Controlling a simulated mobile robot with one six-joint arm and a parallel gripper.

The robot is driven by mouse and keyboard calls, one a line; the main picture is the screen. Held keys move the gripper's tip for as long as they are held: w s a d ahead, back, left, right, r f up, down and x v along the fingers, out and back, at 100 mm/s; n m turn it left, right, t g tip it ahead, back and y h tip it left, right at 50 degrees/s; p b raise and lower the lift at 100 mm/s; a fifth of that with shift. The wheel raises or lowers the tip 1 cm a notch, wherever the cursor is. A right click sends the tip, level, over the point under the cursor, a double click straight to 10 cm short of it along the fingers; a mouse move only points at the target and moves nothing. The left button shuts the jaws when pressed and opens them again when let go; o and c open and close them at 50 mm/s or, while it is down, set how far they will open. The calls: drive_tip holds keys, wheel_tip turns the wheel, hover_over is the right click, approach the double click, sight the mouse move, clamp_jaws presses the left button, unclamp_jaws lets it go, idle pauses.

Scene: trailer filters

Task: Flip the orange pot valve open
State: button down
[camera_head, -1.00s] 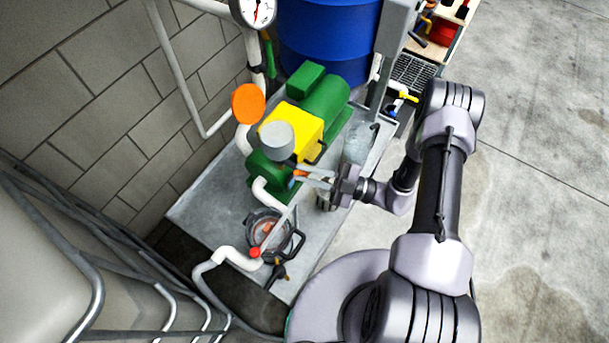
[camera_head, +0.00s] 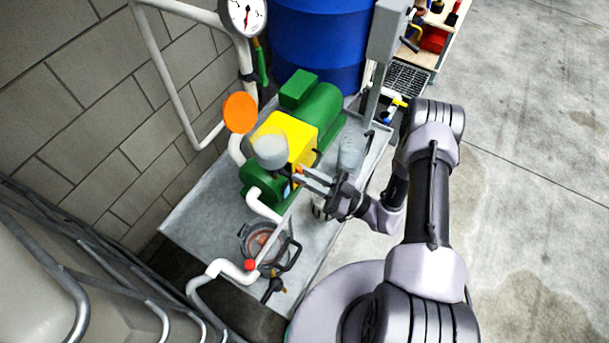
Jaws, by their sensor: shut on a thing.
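A small orange piece (camera_head: 299,168), which looks like the pot valve's handle, shows at my fingertips. It is beside the grey round pot (camera_head: 270,152) at the front of the green and yellow pump (camera_head: 286,139). My gripper (camera_head: 302,177) reaches in from the right, with its long pale fingers on this orange piece and its dark body behind them. The fingers look closed on it, but the contact is small and partly hidden. I cannot tell the handle's exact angle.
A larger orange disc (camera_head: 240,113) stands by the wall pipes. A strainer bowl (camera_head: 264,242) and a red-handled valve (camera_head: 250,265) are below on the grey platform (camera_head: 198,228). A blue drum (camera_head: 318,45) stands behind. Open floor (camera_head: 525,200) lies right.

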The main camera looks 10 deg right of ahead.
idle(0.4)
drive_tip(key=c, duration=1.4)
unclamp_jaws()
drive_tip(key=p+v, duration=0.1)
drive_tip(key=v, duration=1.6)
drive_tip(key=shift+s+d+f, duration=0.1)
drive_tip(key=shift+d+f, duration=0.05)
drive_tip(key=shift+d, duration=0.05)
